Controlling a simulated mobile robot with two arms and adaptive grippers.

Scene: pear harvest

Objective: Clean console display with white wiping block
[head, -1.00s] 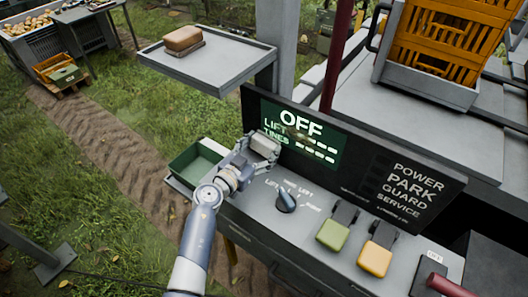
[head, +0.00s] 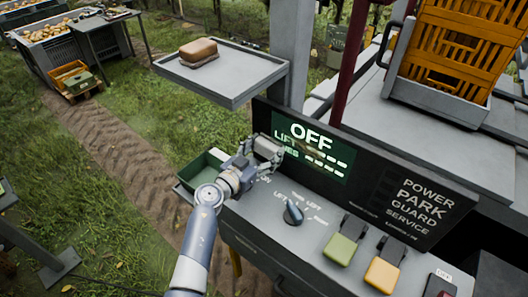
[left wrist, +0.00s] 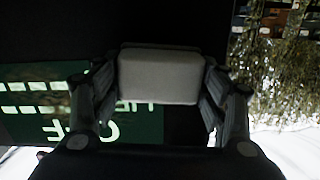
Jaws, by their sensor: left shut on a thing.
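The console display (head: 325,150) is a green lit screen in a black panel, reading OFF, LIFT and TINES. A brownish smear (head: 312,151) shows on it below the word OFF. My left gripper (head: 268,150) is at the screen's left edge and covers part of the lower text. In the left wrist view, the gripper (left wrist: 160,85) is shut on the white wiping block (left wrist: 160,76), which lies between both fingers. The screen (left wrist: 50,105) is behind the block there, upside down. I cannot tell whether the block touches the screen. My right gripper is not in view.
A brown block (head: 198,50) rests on a grey tray (head: 225,75) above and left of the display. A green open bin (head: 203,167) sits at the console's left end. A knob (head: 293,213), a green switch (head: 341,249) and a yellow switch (head: 383,275) stand on the console.

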